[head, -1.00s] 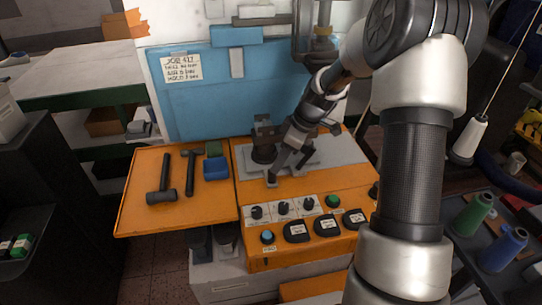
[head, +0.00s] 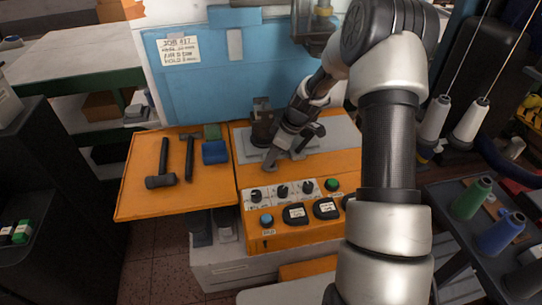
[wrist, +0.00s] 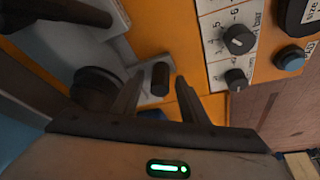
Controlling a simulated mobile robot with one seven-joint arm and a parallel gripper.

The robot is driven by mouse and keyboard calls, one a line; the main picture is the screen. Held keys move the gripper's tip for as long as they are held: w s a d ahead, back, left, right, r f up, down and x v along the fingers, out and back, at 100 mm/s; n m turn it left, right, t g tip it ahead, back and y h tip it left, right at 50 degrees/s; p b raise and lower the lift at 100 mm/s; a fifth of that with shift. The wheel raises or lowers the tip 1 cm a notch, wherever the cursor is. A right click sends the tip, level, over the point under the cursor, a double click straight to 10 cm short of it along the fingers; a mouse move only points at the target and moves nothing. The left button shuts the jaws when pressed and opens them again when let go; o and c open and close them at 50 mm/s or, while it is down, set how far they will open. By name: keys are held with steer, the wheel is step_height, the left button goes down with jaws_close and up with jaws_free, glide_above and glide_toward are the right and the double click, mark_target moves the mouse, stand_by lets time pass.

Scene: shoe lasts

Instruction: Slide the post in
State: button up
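A short dark post (wrist: 160,78) with a rounded end shows in the wrist view, at a light grey bracket (wrist: 152,42) on the orange machine top. My gripper (wrist: 158,84) is open, with one finger to each side of the post in that picture. I cannot tell whether either finger touches it. In the head view my gripper (head: 275,160) is low over the front of the grey plate (head: 322,142), just behind the control panel. There the gripper and wrist hide the post, or it is too small to make out.
A dark cylindrical part (head: 262,126) stands just left of my wrist, and shows as a dark round form (wrist: 95,88) in the wrist view. Knobs and buttons (head: 282,190) line the front. Hammers (head: 162,165) and a blue block (head: 215,152) lie on the left orange shelf.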

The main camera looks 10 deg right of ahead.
jaws_close()
steer(key=shift+d, duration=0.1)
steer(key=d+b, duration=0.4)
steer(key=d, duration=1.3)
steer(key=shift+b, duration=0.4)
steer(key=shift+d, duration=0.65)
jaws_free()
steer(key=shift+d, duration=0.15)
